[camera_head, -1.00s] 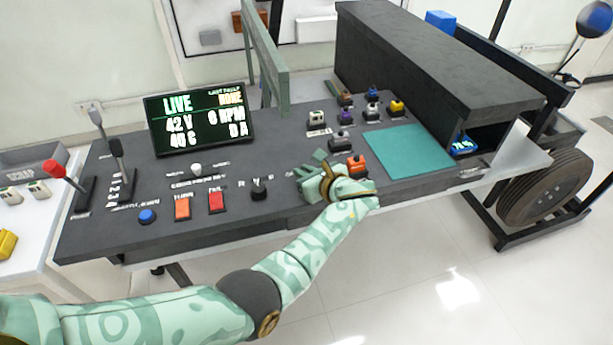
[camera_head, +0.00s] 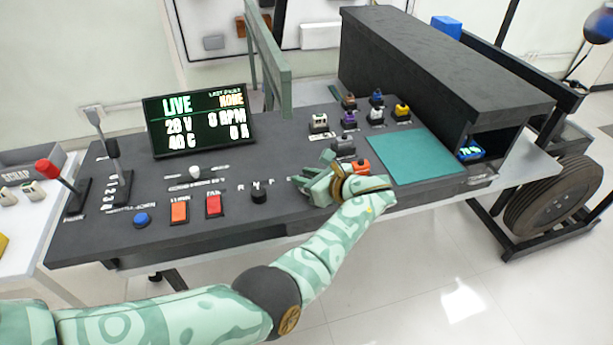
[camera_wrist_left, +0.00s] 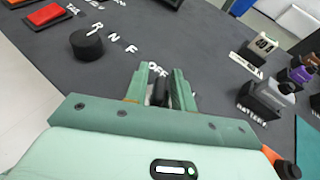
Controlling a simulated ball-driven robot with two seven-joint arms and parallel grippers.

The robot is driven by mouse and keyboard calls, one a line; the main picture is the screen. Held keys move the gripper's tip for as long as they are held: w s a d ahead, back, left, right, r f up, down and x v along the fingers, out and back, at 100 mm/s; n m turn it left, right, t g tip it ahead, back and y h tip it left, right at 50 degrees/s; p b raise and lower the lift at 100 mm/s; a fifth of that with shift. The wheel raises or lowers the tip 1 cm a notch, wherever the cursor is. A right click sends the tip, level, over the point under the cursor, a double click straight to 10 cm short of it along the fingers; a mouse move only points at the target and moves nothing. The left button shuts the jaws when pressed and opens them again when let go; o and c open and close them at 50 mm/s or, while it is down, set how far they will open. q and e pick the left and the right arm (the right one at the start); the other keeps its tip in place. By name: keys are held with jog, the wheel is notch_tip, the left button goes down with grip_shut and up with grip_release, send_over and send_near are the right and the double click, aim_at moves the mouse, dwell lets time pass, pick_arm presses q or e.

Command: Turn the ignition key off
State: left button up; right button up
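My left gripper (camera_head: 316,184) is low over the front of the dark console (camera_head: 225,223), left of an orange button (camera_head: 361,167). In the left wrist view my left gripper (camera_wrist_left: 163,80) has its two green fingers a small gap apart. A narrow dark piece (camera_wrist_left: 160,92), likely the ignition key, stands between them. I cannot tell whether the fingers press on it. White letters that seem to read OFF lie just beyond the fingertips. The hand hides this spot in the head view. My right gripper is not in view.
A black knob (camera_head: 259,195) with R, N, F letters is left of the hand. The screen (camera_head: 201,120) reads LIVE, 28 V, 0 RPM. Red (camera_head: 213,204) and orange (camera_head: 179,212) switches stand further left. Several small coloured blocks and a teal mat (camera_head: 415,157) are to the right.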

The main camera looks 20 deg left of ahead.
pick_arm(q)
jog(key=shift+o, duration=0.3)
jog(key=shift+d+r, duration=0.1)
jog(key=shift+s+d+r, duration=0.15)
jog(key=shift+d, duration=0.1)
jog(key=p+v, duration=0.2)
jog(key=v, duration=0.6)
jog(key=shift+r, duration=0.15)
jog(key=b+v, duration=0.1)
jog(key=v, duration=0.6)
jog(key=shift+d, duration=0.2)
jog(key=shift+s, duration=0.1)
